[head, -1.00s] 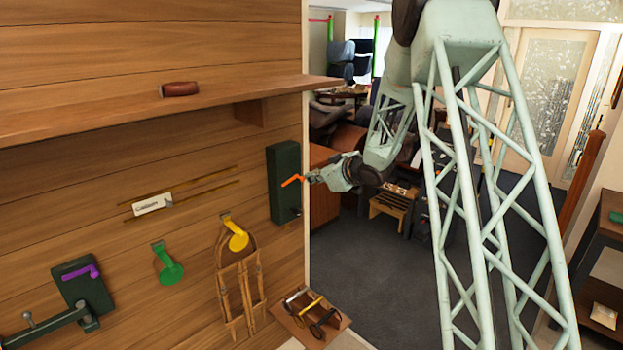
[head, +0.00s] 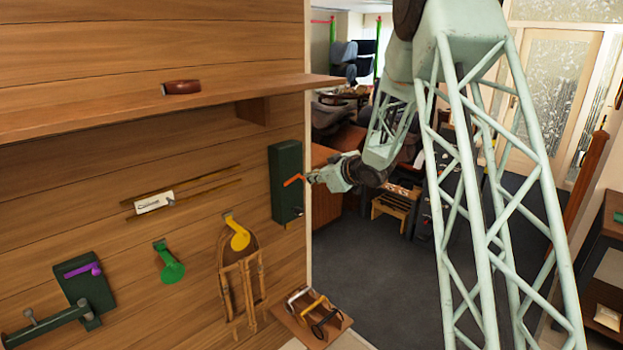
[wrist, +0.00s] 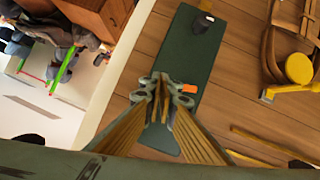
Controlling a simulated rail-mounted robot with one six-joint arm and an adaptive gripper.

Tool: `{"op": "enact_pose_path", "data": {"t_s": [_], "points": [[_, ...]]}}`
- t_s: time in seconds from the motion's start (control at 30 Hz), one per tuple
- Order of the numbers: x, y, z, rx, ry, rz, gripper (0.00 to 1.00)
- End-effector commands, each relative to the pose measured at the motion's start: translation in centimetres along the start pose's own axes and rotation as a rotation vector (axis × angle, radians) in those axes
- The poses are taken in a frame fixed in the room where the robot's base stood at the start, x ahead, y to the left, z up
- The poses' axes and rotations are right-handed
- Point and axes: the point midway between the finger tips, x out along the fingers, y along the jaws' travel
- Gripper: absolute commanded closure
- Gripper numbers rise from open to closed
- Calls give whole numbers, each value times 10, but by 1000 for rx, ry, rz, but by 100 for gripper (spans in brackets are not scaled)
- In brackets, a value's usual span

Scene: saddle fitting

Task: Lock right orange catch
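The right orange catch (head: 292,181) is a thin bent lever on a dark green upright plate (head: 287,160) on the wooden wall, near the wall's right edge. My gripper (head: 310,178) is at the lever's right end in the head view. In the wrist view my gripper (wrist: 161,88) has its fingers together over the green plate (wrist: 190,60). A short piece of the orange catch (wrist: 189,88) shows just right of the fingertips. The rest of the lever is hidden behind the fingers, and I see none of it between them.
A purple catch (head: 82,269) sits on another green plate at lower left. Green (head: 171,268) and yellow (head: 237,237) tags hang on the wall. A wooden shelf (head: 150,107) juts out above. Open room lies right of the wall edge.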

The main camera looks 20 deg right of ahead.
Motion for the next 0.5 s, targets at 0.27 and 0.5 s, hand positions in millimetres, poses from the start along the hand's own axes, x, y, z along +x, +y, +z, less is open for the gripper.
{"op": "enact_pose_path", "data": {"t_s": [0.27, 0.5], "points": [[-5, 2, -8, -2, 3, -2, 100], [-17, 8, -19, -2, 2, -3, 100]]}}
